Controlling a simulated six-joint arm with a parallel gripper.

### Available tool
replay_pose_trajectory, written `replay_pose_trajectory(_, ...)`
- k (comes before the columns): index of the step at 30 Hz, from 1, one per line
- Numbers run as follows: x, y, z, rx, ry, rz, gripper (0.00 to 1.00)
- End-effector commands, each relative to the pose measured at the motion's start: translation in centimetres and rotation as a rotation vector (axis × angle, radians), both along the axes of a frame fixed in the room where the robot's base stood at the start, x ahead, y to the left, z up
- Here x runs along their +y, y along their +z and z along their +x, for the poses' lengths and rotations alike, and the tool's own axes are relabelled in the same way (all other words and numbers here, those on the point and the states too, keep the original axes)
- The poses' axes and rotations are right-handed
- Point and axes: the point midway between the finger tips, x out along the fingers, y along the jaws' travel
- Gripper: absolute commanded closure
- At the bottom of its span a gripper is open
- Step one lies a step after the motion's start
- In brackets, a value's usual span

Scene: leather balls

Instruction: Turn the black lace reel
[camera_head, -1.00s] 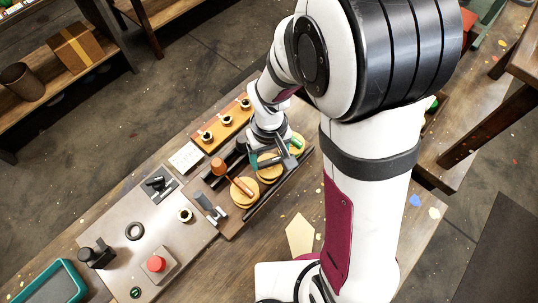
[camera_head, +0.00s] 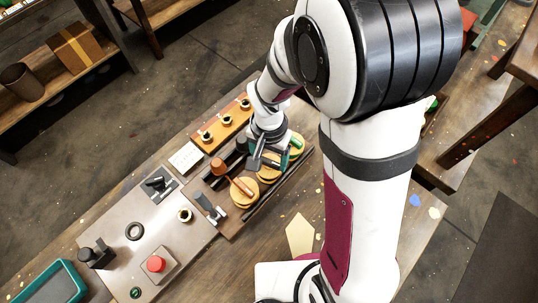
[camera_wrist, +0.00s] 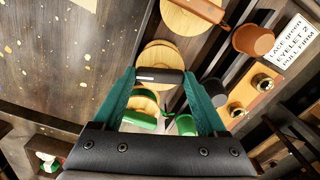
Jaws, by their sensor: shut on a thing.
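The black lace reel is the middle of three pale wooden discs in the head view (camera_head: 267,174), and it also shows in the wrist view (camera_wrist: 158,54). Its dark handle (camera_wrist: 152,75) lies across the disc. My gripper (camera_wrist: 160,77) has its teal fingers at the two ends of this handle and is shut on it. In the head view, my gripper (camera_head: 262,160) is over the middle disc and hides part of it. A black spool (camera_wrist: 213,91) stands beside the disc, just right of the fingers.
A brown-handled reel (camera_head: 243,192) and a green-handled reel (camera_head: 297,145) flank it closely. A brown spool (camera_wrist: 253,40) and a green spool (camera_wrist: 186,125) stand nearby. A card (camera_wrist: 291,44) reads "LACE green, EYELET 2, PULL FIRM". An orange eyelet block (camera_head: 222,127) lies behind.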

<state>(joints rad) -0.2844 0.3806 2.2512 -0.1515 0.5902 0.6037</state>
Motion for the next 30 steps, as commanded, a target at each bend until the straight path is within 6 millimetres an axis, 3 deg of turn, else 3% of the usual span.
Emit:
replay_pose_trajectory(20, 0.06, 0.01, -0.14, 0.004, -0.065, 0.001, 0.81)
replay_pose_trajectory(21, 0.06, 0.01, -0.14, 0.004, -0.064, 0.001, 0.23)
replay_pose_trajectory(25, 0.04, 0.0, -0.1, 0.003, -0.063, 0.0, 0.0)
replay_pose_trajectory(30, 0.02, 0.0, -0.07, 0.002, -0.062, 0.0, 0.0)
